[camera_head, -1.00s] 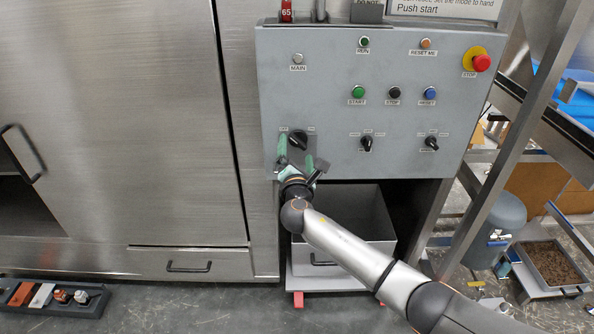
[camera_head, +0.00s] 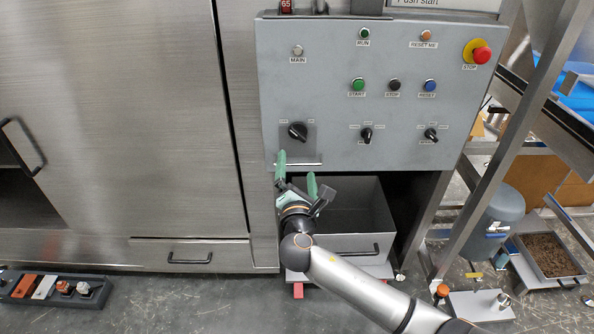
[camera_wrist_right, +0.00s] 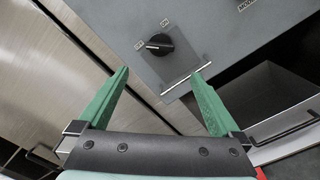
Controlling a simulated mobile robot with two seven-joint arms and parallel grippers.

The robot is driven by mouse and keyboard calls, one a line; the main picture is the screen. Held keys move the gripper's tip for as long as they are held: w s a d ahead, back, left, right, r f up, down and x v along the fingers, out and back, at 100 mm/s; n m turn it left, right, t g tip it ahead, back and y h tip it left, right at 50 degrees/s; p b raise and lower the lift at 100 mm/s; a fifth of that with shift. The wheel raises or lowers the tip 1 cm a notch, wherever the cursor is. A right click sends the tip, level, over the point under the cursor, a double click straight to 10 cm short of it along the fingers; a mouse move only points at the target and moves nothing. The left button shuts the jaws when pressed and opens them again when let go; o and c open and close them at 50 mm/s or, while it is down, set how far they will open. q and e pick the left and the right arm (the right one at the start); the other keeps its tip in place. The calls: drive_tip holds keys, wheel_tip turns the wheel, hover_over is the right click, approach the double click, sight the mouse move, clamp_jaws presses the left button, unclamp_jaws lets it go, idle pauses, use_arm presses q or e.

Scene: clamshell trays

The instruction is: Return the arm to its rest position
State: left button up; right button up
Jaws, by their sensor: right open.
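My right gripper (camera_head: 296,176) is open, with two green fingers, and it is empty. It is just below the lower left edge of the grey control panel (camera_head: 330,95) in the head view. The black rotary switch (camera_head: 298,131) on its dark plate is above the fingers and apart from them. In the right wrist view the same switch (camera_wrist_right: 159,45) shows beyond the open fingers (camera_wrist_right: 160,82), its handle pointing left. My right arm comes in from the lower right. My left gripper is not in view.
An open grey bin (camera_head: 372,222) stands below the panel, close to my gripper. Steel cabinet doors (camera_head: 120,110) fill the left. A metal frame post (camera_head: 492,170) stands at the right. A dark tray with small items (camera_head: 50,300) is on the floor at the lower left.

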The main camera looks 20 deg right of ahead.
drive_tip(key=s+a+f+m+g+y+p, duration=0.1)
drive_tip(key=s+f+m+g+y, duration=0.2)
drive_tip(key=s+f, duration=0.45)
drive_tip(key=s+a+f+m+g+y, duration=0.1)
drive_tip(key=s+f+m+g+y, duration=0.3)
drive_tip(key=f, duration=0.7)
drive_tip(key=s+d+f+m, duration=0.1)
drive_tip(key=s+f+m, duration=0.2)
drive_tip(key=s+m, duration=0.4)
drive_tip(key=s+d+f+m+g+p, duration=0.1)
drive_tip(key=s+f+m, duration=0.2)
drive_tip(key=s+m, duration=0.5)
drive_tip(key=s, duration=0.4)
drive_tip(key=shift+s+f, duration=0.35)
drive_tip(key=shift+f, duration=0.05)
